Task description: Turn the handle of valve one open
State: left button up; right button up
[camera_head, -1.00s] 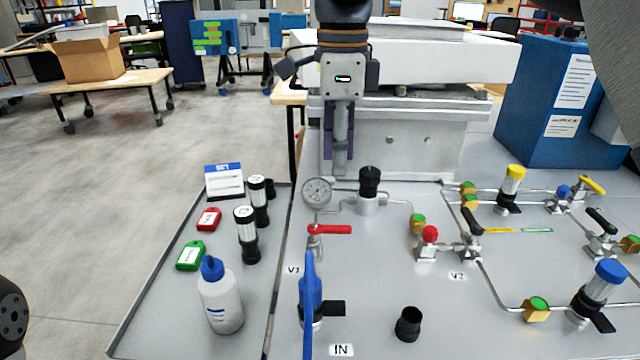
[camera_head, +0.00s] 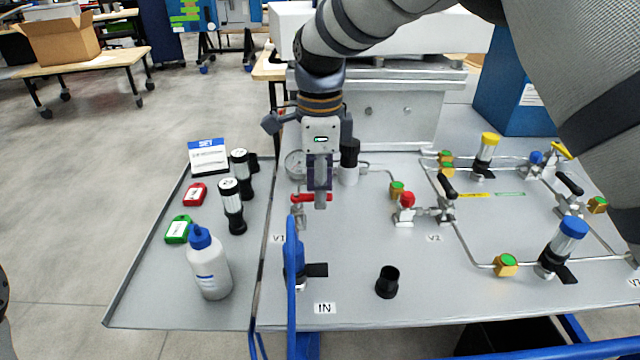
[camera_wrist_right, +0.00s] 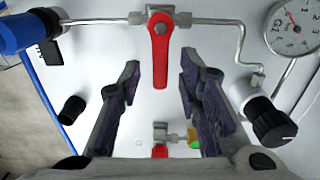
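Valve one, by the V1 label (camera_head: 278,238), has a red lever handle (camera_head: 325,198) lying sideways in the head view. In the right wrist view the red handle (camera_wrist_right: 160,58) points down the picture, across the line of its steel pipe (camera_wrist_right: 205,20). My right gripper (camera_head: 320,203) points down right at the handle. The wrist view shows its fingers (camera_wrist_right: 160,85) wide apart, with the handle between them and free space on both sides. In the head view the gripper hides part of the valve. My left gripper is not in view.
A pressure gauge (camera_head: 294,164) and a black-topped regulator (camera_head: 349,160) stand close behind the valve. A blue hose (camera_head: 292,265) rises in front, by the IN label (camera_head: 324,308). A white bottle (camera_head: 209,265) stands on the left tray. An open black cup (camera_head: 388,282) stands front right.

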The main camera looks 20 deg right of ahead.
grip_shut()
